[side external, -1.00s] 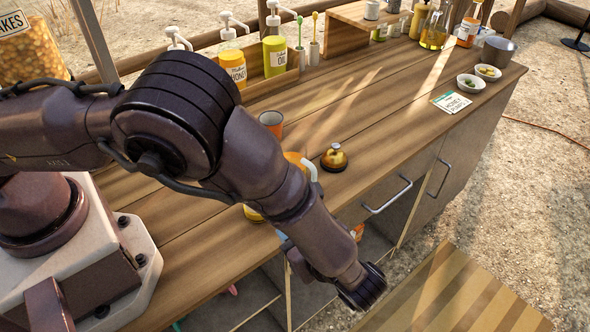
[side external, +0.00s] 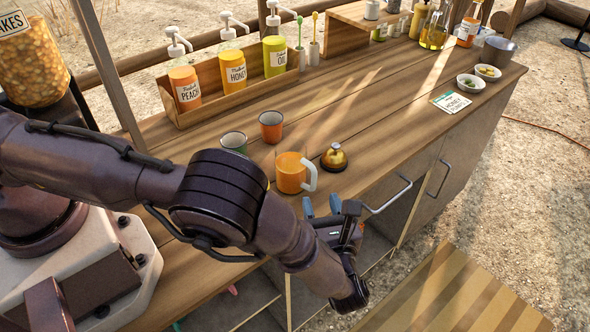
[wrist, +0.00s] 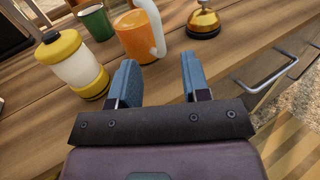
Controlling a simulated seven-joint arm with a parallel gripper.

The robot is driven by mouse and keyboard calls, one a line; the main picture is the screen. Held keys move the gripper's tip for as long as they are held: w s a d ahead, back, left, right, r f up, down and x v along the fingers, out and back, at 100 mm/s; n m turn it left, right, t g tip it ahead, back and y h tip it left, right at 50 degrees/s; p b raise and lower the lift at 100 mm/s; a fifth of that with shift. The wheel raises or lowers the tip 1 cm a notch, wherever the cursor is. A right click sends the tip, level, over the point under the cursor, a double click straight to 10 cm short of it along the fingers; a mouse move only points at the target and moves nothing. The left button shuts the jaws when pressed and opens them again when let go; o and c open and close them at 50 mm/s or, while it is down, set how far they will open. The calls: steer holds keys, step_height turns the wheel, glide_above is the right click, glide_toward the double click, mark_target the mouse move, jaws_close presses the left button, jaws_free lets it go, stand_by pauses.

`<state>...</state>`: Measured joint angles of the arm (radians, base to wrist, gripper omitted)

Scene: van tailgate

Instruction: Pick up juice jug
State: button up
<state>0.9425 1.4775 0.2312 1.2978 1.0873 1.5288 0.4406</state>
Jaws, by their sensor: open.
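The juice jug (side external: 291,173) is an orange vessel with a pale rim and a white handle on its right side. It stands upright on the wooden counter near the front edge. In the wrist view the jug (wrist: 137,37) is just beyond my fingertips, its white handle to the right. My gripper (side external: 322,205) is at the counter's front edge, in front of the jug and apart from it. In the wrist view my gripper (wrist: 158,78) shows two blue fingers spread wide with nothing between them.
A brass bell (side external: 334,158) stands right of the jug. An orange cup (side external: 271,126) and a green cup (side external: 234,142) stand behind it. A yellow-capped lantern-like container (wrist: 75,64) is close on the left in the wrist view. A drawer handle (side external: 388,195) sticks out at the front.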

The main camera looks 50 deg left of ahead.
mark_target(314, 184)
steer(key=shift+x, duration=2.7)
jaws_close()
